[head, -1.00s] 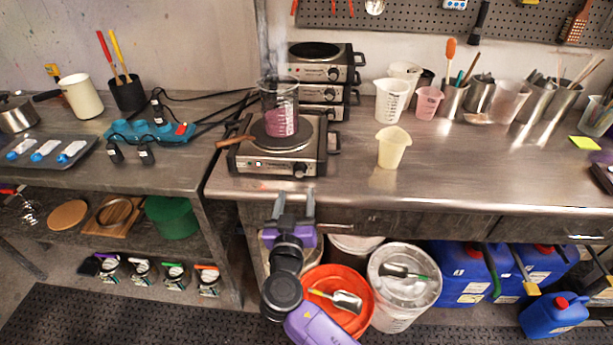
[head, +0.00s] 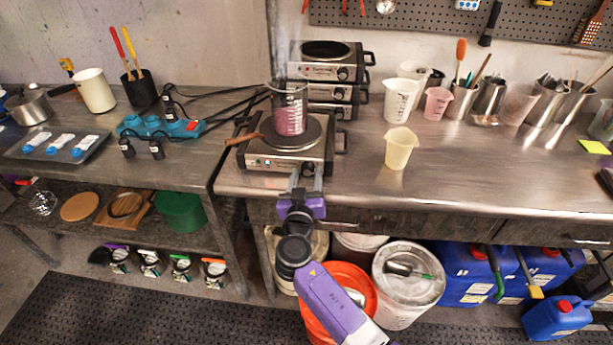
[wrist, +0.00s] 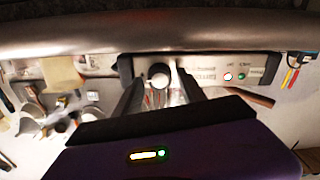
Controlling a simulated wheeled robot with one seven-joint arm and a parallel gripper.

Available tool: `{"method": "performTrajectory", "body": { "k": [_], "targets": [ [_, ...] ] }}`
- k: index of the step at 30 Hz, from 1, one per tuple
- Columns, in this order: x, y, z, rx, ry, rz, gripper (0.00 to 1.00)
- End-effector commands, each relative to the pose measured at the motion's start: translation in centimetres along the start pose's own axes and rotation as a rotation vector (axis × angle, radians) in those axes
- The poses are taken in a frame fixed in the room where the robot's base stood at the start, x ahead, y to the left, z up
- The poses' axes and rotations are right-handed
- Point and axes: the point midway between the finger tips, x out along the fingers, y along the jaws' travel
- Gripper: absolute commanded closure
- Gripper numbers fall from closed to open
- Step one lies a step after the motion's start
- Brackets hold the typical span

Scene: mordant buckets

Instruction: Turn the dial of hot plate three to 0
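The front hot plate (head: 270,160) stands at the worktop's front edge, with a beaker of pink liquid (head: 290,112) on its round plate. I cannot read a number on it. Its dial (wrist: 158,75) shows as a round knob in the wrist view, beside small indicator lights (wrist: 235,76), one of them green. My gripper (head: 307,175) is at the front panel, open, and its fingers hide the dial in the head view. In the wrist view my gripper (wrist: 160,88) has one finger on each side of the dial, nearer on the right. The dial's setting is not readable.
More hot plates are stacked (head: 325,75) behind. A wooden handle (head: 244,139) sticks out left of the front one. Drawers lie below the edge; an orange bucket (head: 365,280) is under my arm.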

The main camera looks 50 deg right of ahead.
Motion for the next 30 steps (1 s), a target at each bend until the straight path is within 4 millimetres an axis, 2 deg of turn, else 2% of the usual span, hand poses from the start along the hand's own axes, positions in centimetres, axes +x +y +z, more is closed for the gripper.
{"method": "performTrajectory", "body": {
  "k": [1, 6, 7, 19, 30],
  "targets": [
    [-0.01, 0.0, 0.0, 0.0, 0.0, 0.0, 0.65],
    [-0.02, 0.0, 0.0, 0.0, 0.0, 0.0, 0.98],
    [-0.02, 0.0, 0.0, 0.0, 0.0, 0.0, 1.0],
    [-0.03, -0.04, 0.14, -0.07, 0.0, 0.0, 1.0],
    [-0.07, -0.16, 0.21, -0.363, 0.0, -0.002, 1.0]
  ]
}}
